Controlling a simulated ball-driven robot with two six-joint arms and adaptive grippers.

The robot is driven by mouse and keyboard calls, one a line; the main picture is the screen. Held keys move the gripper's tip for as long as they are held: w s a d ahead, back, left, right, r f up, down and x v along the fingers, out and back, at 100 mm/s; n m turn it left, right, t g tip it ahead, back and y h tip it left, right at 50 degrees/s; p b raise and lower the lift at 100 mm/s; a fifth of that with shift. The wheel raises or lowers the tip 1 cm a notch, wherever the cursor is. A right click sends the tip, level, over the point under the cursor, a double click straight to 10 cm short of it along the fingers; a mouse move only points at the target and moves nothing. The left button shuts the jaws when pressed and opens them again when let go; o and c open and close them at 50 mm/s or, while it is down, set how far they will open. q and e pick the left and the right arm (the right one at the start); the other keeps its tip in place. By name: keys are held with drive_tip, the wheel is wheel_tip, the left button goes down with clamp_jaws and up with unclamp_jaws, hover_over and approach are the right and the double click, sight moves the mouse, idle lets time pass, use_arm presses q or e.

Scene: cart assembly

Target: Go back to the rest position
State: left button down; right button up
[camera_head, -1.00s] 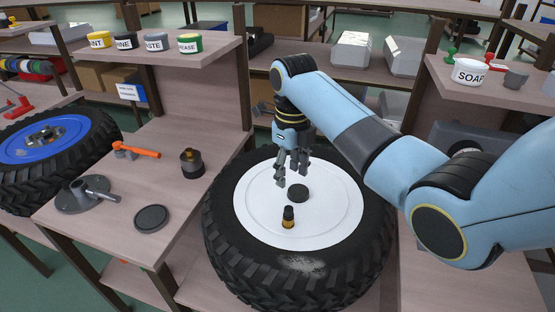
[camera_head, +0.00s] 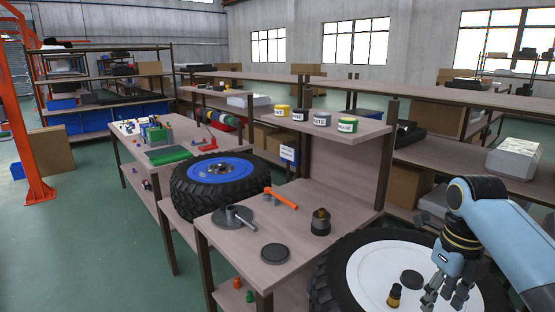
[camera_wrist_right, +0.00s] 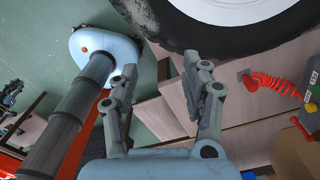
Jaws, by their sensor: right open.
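My right gripper (camera_head: 444,296) is at the lower right of the head view, over the white-hubbed tyre (camera_head: 353,258). Its fingers are apart and nothing is between them. In the right wrist view the open fingers (camera_wrist_right: 165,85) point towards shelf boards and the tyre (camera_wrist_right: 210,35). A small dark bottle with an orange band (camera_head: 394,296) stands on the white hub. A dark round disc (camera_head: 411,279) lies beside it. My left gripper is not in the head view.
A table left of the tyre holds a dark disc (camera_head: 274,253), a grey round base (camera_head: 232,218), an orange hammer (camera_head: 281,198) and a dark jar (camera_head: 320,222). A blue-hubbed tyre (camera_head: 221,169) lies farther left. Labelled tubs (camera_head: 322,118) stand on a shelf. Open green floor is at left.

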drive_tip(key=s+a+f+n+t, duration=0.2)
drive_tip(key=s+n, duration=1.2)
drive_tip(key=n, duration=0.4)
drive_tip(key=s+a+r+n+t+h, duration=0.1)
drive_tip(key=s+r+n, duration=0.3)
drive_tip(key=s+n, duration=0.3)
drive_tip(key=s+r+n+t, duration=0.1)
drive_tip(key=s+r+n, duration=0.2)
drive_tip(key=s+n, duration=0.35)
wheel_tip(320, 180, down, 35)
drive_tip(key=d+n+g+b, duration=0.2)
drive_tip(key=b, duration=0.9)
use_arm(q)
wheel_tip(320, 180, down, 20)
drive_tip(key=b, duration=0.9)
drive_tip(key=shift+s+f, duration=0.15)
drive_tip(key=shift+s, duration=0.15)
use_arm(e)
drive_tip(key=s+f, duration=0.9)
drive_tip(key=f, duration=0.4)
drive_tip(key=s+d+f+g, duration=0.1)
drive_tip(key=s+f, duration=0.9)
drive_tip(key=f, duration=0.4)
drive_tip(key=shift+s+f, duration=0.15)
drive_tip(key=shift+f, duration=0.1)
